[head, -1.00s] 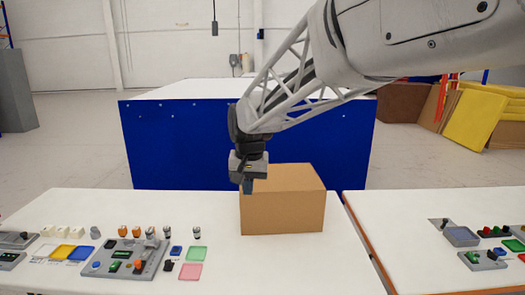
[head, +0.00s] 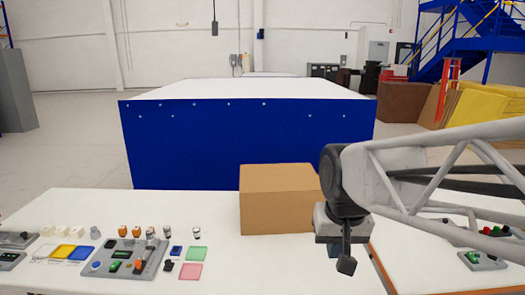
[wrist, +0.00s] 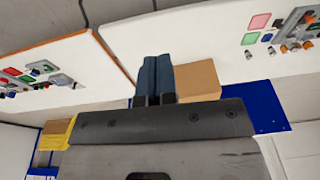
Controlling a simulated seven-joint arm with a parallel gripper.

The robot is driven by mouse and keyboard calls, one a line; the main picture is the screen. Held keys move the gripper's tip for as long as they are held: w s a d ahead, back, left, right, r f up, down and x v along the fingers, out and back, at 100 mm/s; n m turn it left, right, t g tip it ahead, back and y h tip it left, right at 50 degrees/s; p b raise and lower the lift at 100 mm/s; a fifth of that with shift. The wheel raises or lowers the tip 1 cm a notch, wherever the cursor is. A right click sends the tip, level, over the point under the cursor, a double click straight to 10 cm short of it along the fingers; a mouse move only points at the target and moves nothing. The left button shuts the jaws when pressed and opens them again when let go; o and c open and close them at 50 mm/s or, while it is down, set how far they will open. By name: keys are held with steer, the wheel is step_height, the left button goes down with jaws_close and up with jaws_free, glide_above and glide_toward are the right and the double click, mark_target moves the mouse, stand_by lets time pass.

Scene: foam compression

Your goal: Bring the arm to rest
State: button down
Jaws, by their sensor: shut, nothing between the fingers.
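My gripper (head: 345,258) hangs over the right end of the near white table in the head view, to the right of the cardboard box and apart from it. It also shows in the wrist view (wrist: 154,62), where its two dark blue fingers lie together with nothing between them. My arm reaches in from the right edge of the head view. The brown cardboard box (head: 275,198) stands closed on the table, its right side partly hidden by my gripper's wrist. In the wrist view the box (wrist: 198,80) shows just right of the fingers.
The white table (head: 217,222) carries a grey control panel (head: 126,260), a green pad (head: 197,253) and a pink pad (head: 191,271) at left. A second white table with controls (head: 482,260) is at right, partly behind my arm. A large blue block (head: 220,140) stands behind.

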steer(key=s+d+f, duration=0.2)
steer(key=s, duration=0.3)
steer(key=s+d+f, duration=0.2)
steer(key=s, duration=0.3)
steer(key=shift+s+d+f, duration=0.3)
steer(key=shift+s, duration=0.1)
